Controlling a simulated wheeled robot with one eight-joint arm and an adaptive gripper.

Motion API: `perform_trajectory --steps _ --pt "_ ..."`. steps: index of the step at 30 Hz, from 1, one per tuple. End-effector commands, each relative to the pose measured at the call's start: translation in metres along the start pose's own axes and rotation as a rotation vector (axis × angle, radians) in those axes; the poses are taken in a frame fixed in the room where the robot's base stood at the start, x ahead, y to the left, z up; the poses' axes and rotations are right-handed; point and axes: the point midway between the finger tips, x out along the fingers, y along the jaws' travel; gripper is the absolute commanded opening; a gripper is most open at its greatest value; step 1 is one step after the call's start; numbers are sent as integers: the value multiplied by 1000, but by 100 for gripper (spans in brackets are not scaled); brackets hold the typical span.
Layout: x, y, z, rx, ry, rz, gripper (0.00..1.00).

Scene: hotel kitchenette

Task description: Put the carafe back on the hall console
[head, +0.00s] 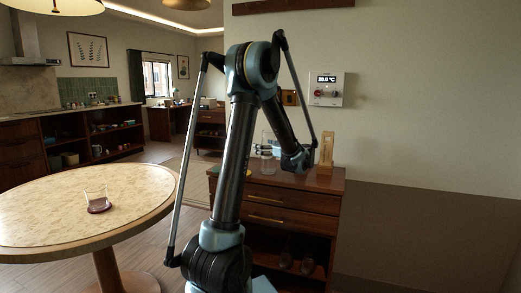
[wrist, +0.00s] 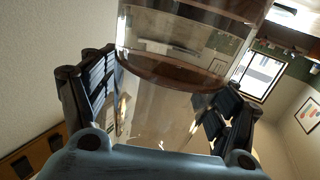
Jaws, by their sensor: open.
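The clear glass carafe (head: 268,165) stands upright on the top of the wooden hall console (head: 306,198), partly hidden behind my gripper and arm. In the wrist view the carafe (wrist: 165,105) fills the middle of the picture, with a dark band across it. My gripper (head: 264,150) is open at the carafe, above the console top. In the wrist view its dark fingers (wrist: 162,98) stand on either side of the glass. I cannot tell whether either finger touches it.
A wooden stand (head: 325,155) is on the console, right of the carafe. A wall panel (head: 326,90) hangs above. Shoes (head: 286,261) sit in the console's lower shelf. A round table (head: 50,210) at left holds a small dark red-based holder (head: 98,206); most of its top is clear.

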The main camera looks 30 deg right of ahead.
Motion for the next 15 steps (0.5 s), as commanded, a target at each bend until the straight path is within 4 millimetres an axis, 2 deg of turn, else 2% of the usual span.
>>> perform_trajectory --steps 9,15 --pt "-61 1 0 0 0 5 78" --pt "-88 1 0 0 0 3 78"
